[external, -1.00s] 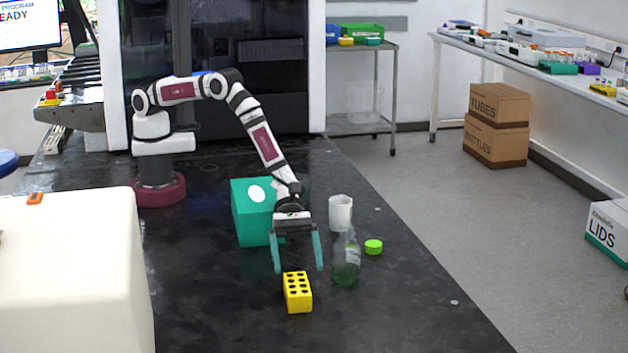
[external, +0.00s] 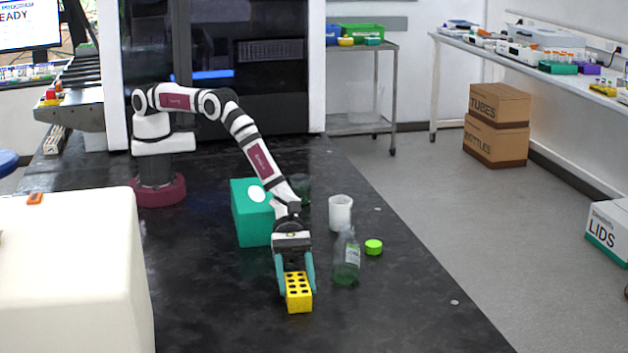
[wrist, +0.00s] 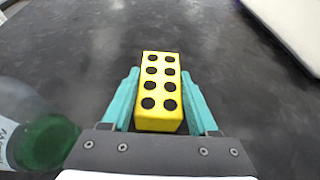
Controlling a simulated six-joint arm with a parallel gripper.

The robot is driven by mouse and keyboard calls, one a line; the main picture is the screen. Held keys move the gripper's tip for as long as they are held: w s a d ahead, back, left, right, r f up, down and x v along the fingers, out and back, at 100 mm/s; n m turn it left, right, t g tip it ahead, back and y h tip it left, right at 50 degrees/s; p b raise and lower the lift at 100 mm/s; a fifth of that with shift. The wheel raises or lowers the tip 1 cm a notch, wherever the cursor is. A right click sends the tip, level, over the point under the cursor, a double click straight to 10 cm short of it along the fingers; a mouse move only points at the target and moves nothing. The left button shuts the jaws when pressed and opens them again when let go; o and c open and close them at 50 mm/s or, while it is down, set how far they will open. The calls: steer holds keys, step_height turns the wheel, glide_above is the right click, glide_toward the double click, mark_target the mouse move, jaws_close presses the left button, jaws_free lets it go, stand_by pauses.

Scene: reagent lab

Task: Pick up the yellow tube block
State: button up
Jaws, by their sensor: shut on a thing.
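The yellow tube block (external: 298,293), with two rows of dark round holes in its top, sits on the black bench in the external view. My gripper (external: 296,287) has its teal fingers shut on the block's two sides, near its rear part. In the wrist view the block (wrist: 159,95) lies between the fingers of my gripper (wrist: 160,105), its far end reaching out past the fingertips. The block looks to be resting on the bench; I see no clear gap beneath it.
A green-tinted glass bottle (external: 346,258) stands close to the right of my gripper. A teal box (external: 251,220) is at the left. A large cream block (external: 70,270) fills the left front.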

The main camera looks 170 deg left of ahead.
jaws_close()
steer(key=shift+r, duration=0.15)
